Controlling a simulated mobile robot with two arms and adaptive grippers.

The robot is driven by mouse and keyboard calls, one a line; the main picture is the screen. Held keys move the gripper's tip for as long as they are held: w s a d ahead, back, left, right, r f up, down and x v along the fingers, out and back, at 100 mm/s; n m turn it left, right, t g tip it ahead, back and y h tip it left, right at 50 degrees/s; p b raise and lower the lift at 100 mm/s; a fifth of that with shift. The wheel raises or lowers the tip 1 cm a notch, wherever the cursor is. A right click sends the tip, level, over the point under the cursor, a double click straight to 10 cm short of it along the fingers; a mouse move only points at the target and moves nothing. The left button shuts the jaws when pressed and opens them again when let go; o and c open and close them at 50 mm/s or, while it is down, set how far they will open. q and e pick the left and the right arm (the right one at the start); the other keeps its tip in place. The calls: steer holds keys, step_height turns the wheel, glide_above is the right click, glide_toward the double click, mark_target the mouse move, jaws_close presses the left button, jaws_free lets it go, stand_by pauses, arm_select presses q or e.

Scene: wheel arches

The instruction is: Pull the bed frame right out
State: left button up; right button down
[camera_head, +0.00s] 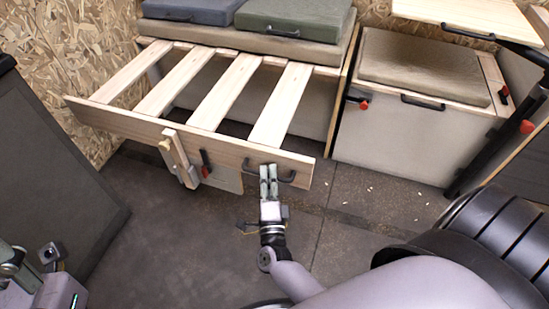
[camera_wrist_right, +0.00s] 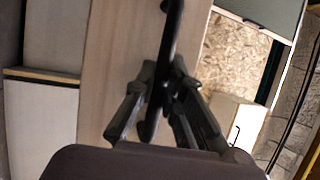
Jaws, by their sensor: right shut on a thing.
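The bed frame (camera_head: 180,128) is a light wooden front board with several slats running back under the bench cushions. It stands out from the bench, with open gaps between its slats. A black bar handle (camera_head: 289,179) is on the right part of the front board. My right gripper (camera_head: 268,173) is shut on this handle. In the right wrist view the dark handle (camera_wrist_right: 170,30) passes between the fingers of my right gripper (camera_wrist_right: 165,85), with the pale board behind it. Part of my left arm shows at the lower left; its fingers cannot be made out clearly.
A wooden leg (camera_head: 178,157) and a red-tipped latch (camera_head: 205,167) are on the front board. A cushioned box (camera_head: 390,130) stands right of the bed. A dark panel (camera_head: 45,180) stands at the left. The floor (camera_head: 170,250) before the frame is largely clear, with small pale bits at right.

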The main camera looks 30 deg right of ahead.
steer(key=shift+s+a+f, duration=0.2)
steer(key=shift+s+a, duration=0.2)
steer(key=shift+a, duration=0.15)
steer(key=c, duration=2.1)
jaws_free()
steer(key=shift+o, duration=0.9)
steer(key=shift+s+r, duration=0.1)
steer(key=v, duration=1.2)
